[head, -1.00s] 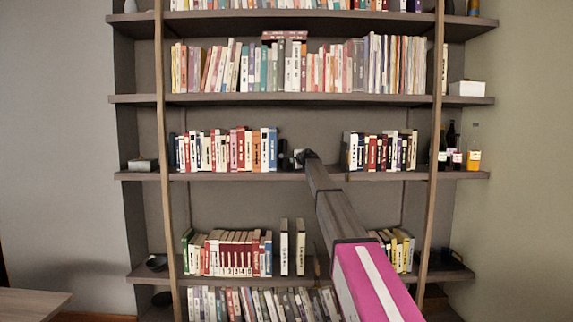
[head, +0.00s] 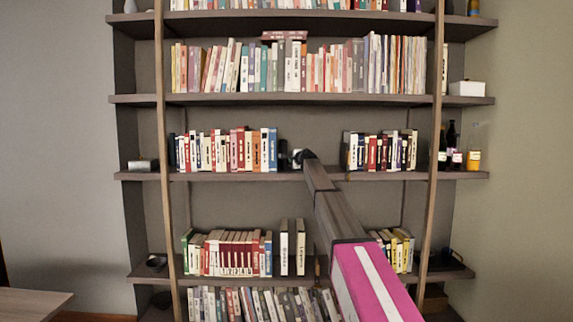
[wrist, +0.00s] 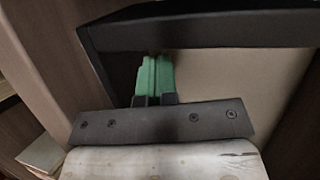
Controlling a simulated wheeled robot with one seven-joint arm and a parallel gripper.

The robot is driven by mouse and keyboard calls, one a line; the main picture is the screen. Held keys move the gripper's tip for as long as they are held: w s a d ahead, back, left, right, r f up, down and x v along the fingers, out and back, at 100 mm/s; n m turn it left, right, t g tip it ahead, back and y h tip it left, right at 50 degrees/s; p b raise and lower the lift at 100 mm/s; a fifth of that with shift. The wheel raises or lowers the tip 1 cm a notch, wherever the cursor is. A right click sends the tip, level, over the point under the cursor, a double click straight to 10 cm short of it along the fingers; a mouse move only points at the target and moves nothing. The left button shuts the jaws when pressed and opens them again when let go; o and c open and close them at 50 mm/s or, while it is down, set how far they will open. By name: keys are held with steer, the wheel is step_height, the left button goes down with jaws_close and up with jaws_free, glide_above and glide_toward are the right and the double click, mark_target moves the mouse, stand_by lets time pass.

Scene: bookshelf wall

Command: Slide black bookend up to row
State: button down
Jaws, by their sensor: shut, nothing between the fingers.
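The black bookend (head: 283,154) stands on the middle shelf at the right end of a book row (head: 228,150), beside a blue book. In the head view it is small and dark, so any gap to the row cannot be told. In the wrist view a black frame, apparently the bookend (wrist: 200,27), fills the upper part, with a beige area inside it. My gripper (head: 298,158) is at shelf height just right of the bookend. In the wrist view its green fingers (wrist: 153,68) are shut together and empty, tips at the frame's upper left inner corner; contact is unclear.
A second book group (head: 381,151) stands to the right on the same shelf, with bare shelf between it and my gripper. Bottles (head: 460,150) stand at the shelf's far right. The shelf above (head: 300,100) and the shelf below (head: 230,279) also hold books.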

mark_target(286, 160)
steer(key=shift+a, duration=2.2)
steer(key=shift+d, duration=0.15)
steer(key=shift+d, duration=1.95)
steer(key=shift+s, duration=0.15)
